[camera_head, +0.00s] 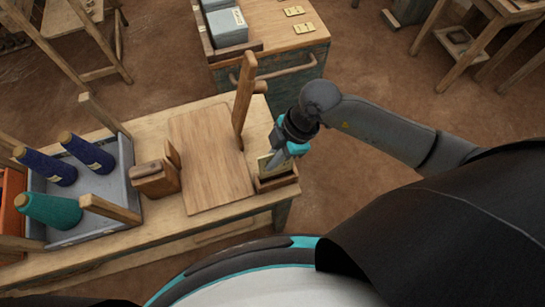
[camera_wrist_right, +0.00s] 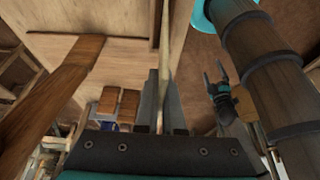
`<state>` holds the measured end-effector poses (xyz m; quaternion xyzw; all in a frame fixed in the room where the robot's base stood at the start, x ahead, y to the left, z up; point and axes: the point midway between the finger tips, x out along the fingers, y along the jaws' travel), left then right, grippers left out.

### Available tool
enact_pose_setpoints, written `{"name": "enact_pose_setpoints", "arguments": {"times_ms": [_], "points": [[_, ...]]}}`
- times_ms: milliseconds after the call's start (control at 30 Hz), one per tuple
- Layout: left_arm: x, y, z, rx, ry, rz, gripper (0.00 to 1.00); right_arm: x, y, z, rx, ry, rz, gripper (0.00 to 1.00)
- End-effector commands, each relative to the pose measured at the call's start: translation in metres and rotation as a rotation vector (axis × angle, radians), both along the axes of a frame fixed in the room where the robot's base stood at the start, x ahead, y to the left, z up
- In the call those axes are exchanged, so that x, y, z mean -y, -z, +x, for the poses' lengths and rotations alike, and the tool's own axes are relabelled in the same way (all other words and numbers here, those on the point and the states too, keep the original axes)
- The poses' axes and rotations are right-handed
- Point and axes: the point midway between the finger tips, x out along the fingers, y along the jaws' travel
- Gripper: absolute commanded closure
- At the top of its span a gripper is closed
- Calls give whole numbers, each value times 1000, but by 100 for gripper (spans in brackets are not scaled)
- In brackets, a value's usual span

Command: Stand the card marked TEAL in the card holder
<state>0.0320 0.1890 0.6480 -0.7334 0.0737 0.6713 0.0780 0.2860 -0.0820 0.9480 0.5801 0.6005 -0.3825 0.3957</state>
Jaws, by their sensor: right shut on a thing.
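A pale yellow card (camera_head: 264,164) is in my right gripper (camera_head: 274,158), at the right end of the wooden table. Its lettering is too small to read. In the right wrist view the card (camera_wrist_right: 164,60) shows edge-on as a thin pale strip between the two fingers (camera_wrist_right: 161,105). The small wooden card holder (camera_head: 278,182) is at the table corner, directly under the gripper. The card stands roughly upright at the holder; I cannot tell whether its lower edge rests inside. My left gripper (camera_wrist_right: 217,78) seems to show small in the right wrist view with its fingers apart.
A wooden board (camera_head: 208,160) with an upright post (camera_head: 244,95) lies left of the holder. Beside it is a wooden block (camera_head: 152,180), then a grey tray (camera_head: 98,212) with blue and teal cones. Two yellow cards (camera_head: 303,28) lie on the back cabinet (camera_head: 265,28).

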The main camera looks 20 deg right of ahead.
Motion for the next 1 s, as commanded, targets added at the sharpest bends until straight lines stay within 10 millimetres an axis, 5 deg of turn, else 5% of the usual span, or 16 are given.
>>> {"name": "enact_pose_setpoints", "arguments": {"times_ms": [1000], "points": [[0,42,3,5,0,0,0,0,47,0,0,1,0,100]]}}
